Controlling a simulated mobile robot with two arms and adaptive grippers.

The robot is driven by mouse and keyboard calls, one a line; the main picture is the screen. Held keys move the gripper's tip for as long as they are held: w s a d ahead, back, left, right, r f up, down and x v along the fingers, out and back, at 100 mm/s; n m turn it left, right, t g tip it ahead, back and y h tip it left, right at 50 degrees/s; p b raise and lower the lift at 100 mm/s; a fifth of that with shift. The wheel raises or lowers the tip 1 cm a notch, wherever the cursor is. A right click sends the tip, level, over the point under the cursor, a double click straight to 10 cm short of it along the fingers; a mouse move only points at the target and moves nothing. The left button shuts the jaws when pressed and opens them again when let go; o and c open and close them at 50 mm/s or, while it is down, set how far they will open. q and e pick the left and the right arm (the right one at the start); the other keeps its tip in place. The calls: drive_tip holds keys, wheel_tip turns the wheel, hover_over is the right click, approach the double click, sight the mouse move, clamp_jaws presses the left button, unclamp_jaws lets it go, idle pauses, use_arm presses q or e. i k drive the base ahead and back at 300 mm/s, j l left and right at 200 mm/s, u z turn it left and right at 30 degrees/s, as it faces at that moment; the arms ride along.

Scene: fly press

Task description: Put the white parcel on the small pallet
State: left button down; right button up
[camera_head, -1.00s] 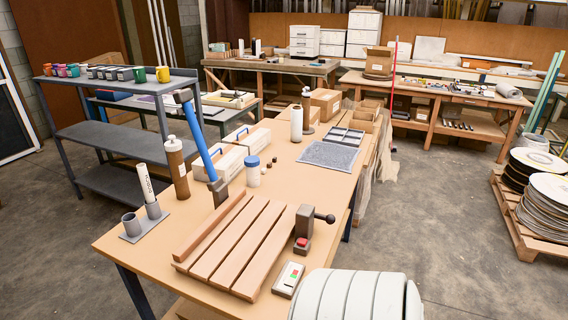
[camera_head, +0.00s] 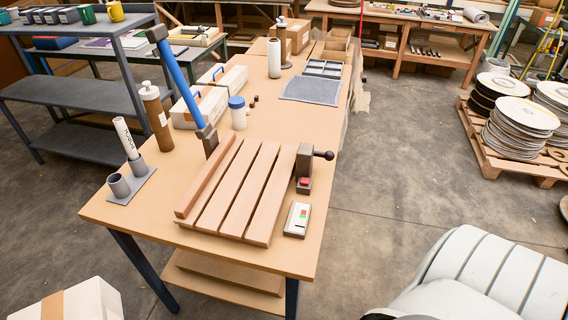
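A white parcel (camera_head: 72,302) with a tan tape band shows at the bottom left corner, in front of the bench and apart from it. The frame cuts it off, and I cannot tell what it rests on. The small pallet (camera_head: 238,192), made of brown wooden slats, lies on the near part of the bench top, with nothing on its slats. A large pale ribbed piece of my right arm (camera_head: 500,275) fills the bottom right corner. Neither my left nor my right gripper is visible.
Cable reels (camera_head: 520,125) stand at right. Floor right of the bench is clear.

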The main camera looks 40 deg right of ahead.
sight(254, 166)
drive_tip(key=i+j+z, duration=0.1)
drive_tip(key=z, duration=0.35)
drive_tip(key=i+j+z, duration=0.2)
drive_tip(key=z, duration=0.2)
drive_tip(key=i+j+z, duration=0.1)
drive_tip(key=z, duration=0.35)
drive_tip(key=i+j+z, duration=0.15)
drive_tip(key=i+z, duration=0.15)
drive_tip(key=z, duration=0.15)
drive_tip(key=i+l, duration=0.15)
drive_tip(key=l, duration=0.15)
